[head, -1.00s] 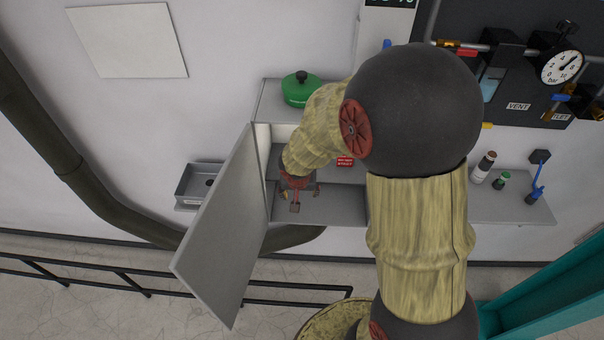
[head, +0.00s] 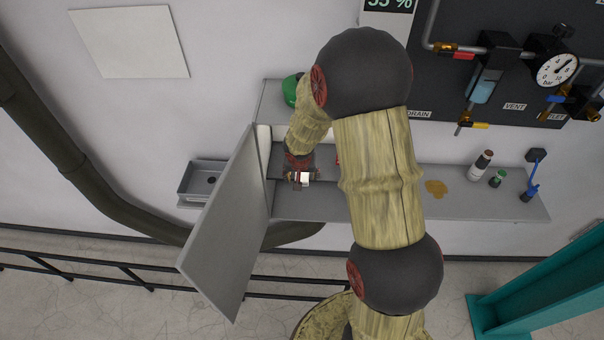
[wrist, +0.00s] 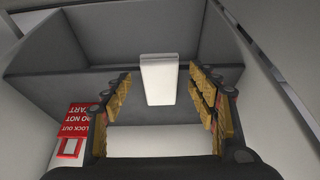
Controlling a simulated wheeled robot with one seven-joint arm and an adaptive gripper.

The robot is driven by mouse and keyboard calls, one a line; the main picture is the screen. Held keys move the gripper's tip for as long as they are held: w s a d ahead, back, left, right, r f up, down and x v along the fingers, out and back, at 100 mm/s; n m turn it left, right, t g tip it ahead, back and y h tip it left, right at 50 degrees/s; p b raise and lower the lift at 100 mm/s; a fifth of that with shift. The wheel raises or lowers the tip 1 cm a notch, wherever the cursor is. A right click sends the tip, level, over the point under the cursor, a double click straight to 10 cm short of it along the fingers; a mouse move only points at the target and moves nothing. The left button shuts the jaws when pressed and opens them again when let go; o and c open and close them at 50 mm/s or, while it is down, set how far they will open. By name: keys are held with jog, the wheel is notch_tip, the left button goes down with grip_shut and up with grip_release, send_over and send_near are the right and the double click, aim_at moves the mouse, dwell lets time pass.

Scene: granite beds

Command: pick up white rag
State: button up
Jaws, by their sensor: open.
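The white rag (wrist: 159,82) shows in the wrist view as a pale, narrow, folded-looking piece inside the grey cabinet (wrist: 75,55). It lies between the lines of my two fingers, with a visible gap on each side. My gripper (wrist: 160,72) is open, its yellow-padded fingers to the left and right of the rag. In the head view my gripper (head: 299,180) is in the open cabinet, and a small white patch, likely the rag (head: 304,178), shows at its fingers. Depth between fingertips and rag is hard to tell.
The cabinet door (head: 225,225) stands open on the left. A green pot (head: 290,90) sits on top, partly hidden by my arm. A red lockout sign (wrist: 76,128) is beside my fingers. Small bottles (head: 482,165) stand on the right shelf (head: 440,207); a grey tray (head: 203,183) is at left.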

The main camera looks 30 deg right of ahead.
jog(key=shift+f, duration=0.2)
jog(key=shift+c, duration=0.9)
jog(key=c, duration=0.7)
jog(key=shift+r, duration=0.1)
jog(key=shift+c, duration=0.8)
